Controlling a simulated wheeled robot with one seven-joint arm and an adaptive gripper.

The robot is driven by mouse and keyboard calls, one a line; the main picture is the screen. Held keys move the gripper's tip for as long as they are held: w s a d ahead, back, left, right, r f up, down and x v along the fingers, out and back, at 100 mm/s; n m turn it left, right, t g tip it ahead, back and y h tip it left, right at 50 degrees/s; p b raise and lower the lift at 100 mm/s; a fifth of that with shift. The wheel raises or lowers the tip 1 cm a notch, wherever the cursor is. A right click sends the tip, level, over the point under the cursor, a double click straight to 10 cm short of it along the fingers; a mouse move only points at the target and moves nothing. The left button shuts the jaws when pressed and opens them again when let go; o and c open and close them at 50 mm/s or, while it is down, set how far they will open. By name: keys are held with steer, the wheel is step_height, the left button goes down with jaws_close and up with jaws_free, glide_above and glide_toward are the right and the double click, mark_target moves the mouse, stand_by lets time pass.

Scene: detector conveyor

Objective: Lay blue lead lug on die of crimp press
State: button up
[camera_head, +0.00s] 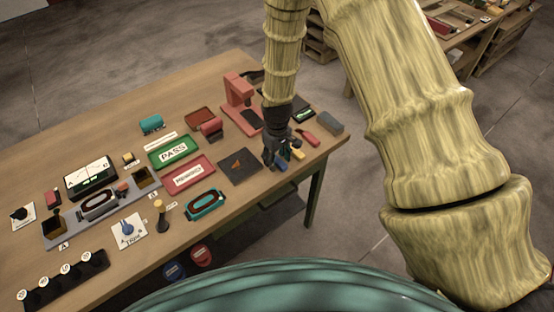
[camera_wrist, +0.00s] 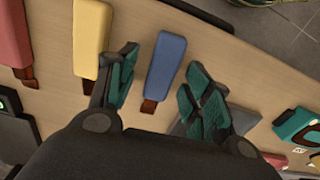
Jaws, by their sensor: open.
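The blue lead lug (camera_wrist: 168,60) lies on the wooden table between the two spread fingers of my gripper (camera_wrist: 160,76), with its copper end towards the gripper body. I cannot tell the height gap, and neither finger visibly touches it. In the head view my open gripper (camera_head: 277,155) is over the table's right end, with the blue lug (camera_head: 281,165) just below it. The red crimp press (camera_head: 239,90) stands behind and left of the gripper. Its die is too small to make out.
A yellow lug (camera_wrist: 92,38) and a red lug (camera_wrist: 14,38) lie beside the blue one. A dark mat (camera_head: 239,167) is left of my gripper, with a green PASS tray (camera_head: 152,148) farther left. A grey block (camera_head: 330,122) sits near the right edge.

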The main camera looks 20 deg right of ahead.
steer(key=c, duration=1.1)
